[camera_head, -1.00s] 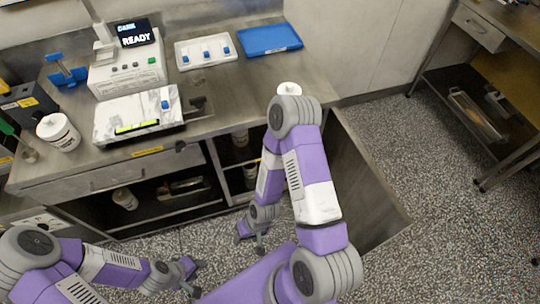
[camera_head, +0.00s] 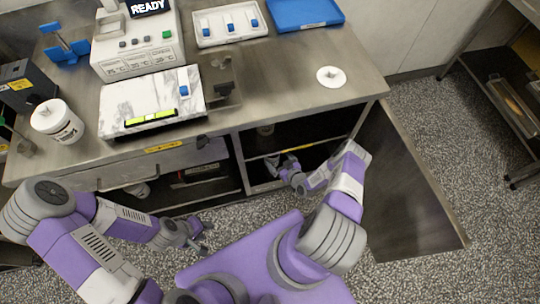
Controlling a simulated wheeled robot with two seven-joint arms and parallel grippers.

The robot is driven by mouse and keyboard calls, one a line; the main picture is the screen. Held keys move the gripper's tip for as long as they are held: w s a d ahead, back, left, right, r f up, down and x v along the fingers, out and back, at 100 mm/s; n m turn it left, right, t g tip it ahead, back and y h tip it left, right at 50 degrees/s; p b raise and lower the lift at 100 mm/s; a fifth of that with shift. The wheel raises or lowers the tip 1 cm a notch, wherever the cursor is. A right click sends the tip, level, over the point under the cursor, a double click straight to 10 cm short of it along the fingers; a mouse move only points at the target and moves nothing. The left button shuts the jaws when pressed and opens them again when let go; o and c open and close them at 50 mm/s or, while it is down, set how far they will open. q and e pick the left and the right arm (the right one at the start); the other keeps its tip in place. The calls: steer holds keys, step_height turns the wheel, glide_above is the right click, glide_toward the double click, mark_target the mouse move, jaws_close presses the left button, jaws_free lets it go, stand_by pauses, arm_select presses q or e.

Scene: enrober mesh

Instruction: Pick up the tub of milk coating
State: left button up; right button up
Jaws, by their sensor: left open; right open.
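A white tub with a dark-printed label (camera_head: 62,128) stands on the counter at the left; its label is too small to read. Another tub (camera_head: 265,129) shows only in part, in shadow inside the open cabinet bay. A pale tub (camera_head: 140,190) is partly visible in the left bay. I cannot tell which holds milk coating. My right gripper (camera_head: 277,163) is open and empty at the open bay, below and apart from the shadowed tub. My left gripper (camera_head: 205,238) is open and empty over the floor in front of the cabinet.
An open cabinet door (camera_head: 412,190) stands right of my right arm. The counter (camera_head: 290,85) carries a machine reading READY (camera_head: 140,45), a marbled slab (camera_head: 150,97), a white tray (camera_head: 230,25), a blue tray (camera_head: 305,12) and a white round lid-like thing (camera_head: 331,76).

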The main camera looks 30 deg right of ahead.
steer(key=b+x, duration=0.1)
steer(key=x, duration=0.1)
steer(key=f+b+x, duration=0.1)
steer(key=x, duration=0.2)
steer(key=shift+w+a+f+b, duration=0.1)
steer(key=shift+a+f+b, duration=0.1)
steer(key=shift+b, duration=0.2)
steer(key=shift+w, duration=0.35)
steer(key=shift+c, duration=0.2)
steer(key=shift+r, duration=0.1)
steer(key=c, duration=1.3)
